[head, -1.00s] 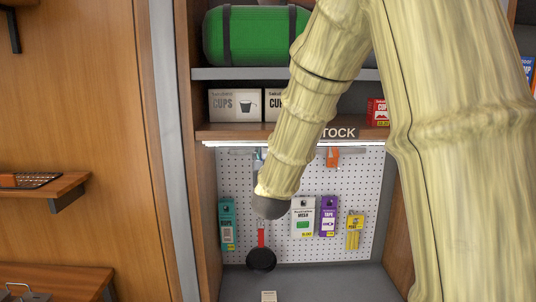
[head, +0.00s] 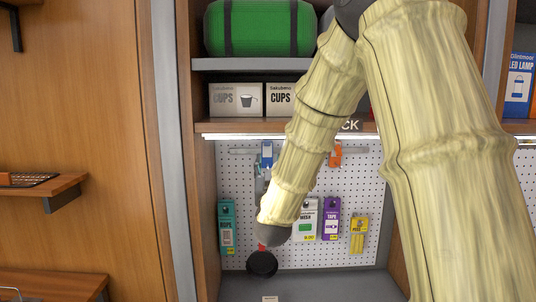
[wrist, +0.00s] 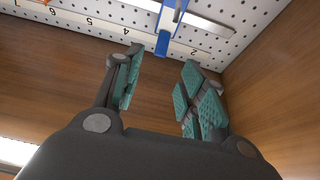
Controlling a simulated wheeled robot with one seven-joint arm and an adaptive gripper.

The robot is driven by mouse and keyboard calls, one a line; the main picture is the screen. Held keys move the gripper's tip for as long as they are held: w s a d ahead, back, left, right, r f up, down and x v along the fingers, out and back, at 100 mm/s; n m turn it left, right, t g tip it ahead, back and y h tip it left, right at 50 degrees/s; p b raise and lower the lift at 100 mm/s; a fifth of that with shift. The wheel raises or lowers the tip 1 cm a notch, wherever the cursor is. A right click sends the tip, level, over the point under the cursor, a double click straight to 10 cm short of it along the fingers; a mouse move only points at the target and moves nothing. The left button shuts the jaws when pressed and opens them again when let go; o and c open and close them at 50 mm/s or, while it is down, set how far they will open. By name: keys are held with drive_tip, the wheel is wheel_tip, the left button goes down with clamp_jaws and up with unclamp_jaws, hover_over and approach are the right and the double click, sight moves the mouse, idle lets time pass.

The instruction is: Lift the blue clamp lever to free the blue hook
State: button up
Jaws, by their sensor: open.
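The blue clamp lever (head: 267,148) shows on the rail at the top of the pegboard in the head view. In the wrist view the blue lever (wrist: 162,43) lies just beyond the fingertips, roughly in line with the gap between them. A blue part with a grey bar behind it, seemingly the blue hook (wrist: 172,14), continues to the top edge there. My gripper (wrist: 162,62) is open and empty, with teal pads on both fingers. In the head view my arm hides most of the gripper; a grey part of it shows below the blue lever.
An orange clamp (head: 335,156) sits to the right on the rail. Below hang a teal pack (head: 227,225), a purple tape pack (head: 331,218), yellow pegs (head: 358,235) and a black pan (head: 262,264). The shelf (head: 222,128) with cups boxes (head: 236,100) overhangs closely.

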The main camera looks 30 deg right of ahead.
sight(267, 143)
drive_tip(key=p+x, duration=0.2)
drive_tip(key=x, duration=0.1)
drive_tip(key=p+x, duration=0.1)
drive_tip(key=x, duration=0.2)
drive_tip(key=p+x, duration=0.2)
drive_tip(key=x, duration=0.1)
drive_tip(key=shift+w+r+p, duration=0.15)
drive_tip(key=shift+r+p, duration=0.15)
drive_tip(key=shift+r, duration=0.1)
drive_tip(key=shift+w+d+r, duration=0.1)
drive_tip(key=shift+w+d, duration=0.2)
drive_tip(key=shift+w, duration=0.25)
clamp_jaws()
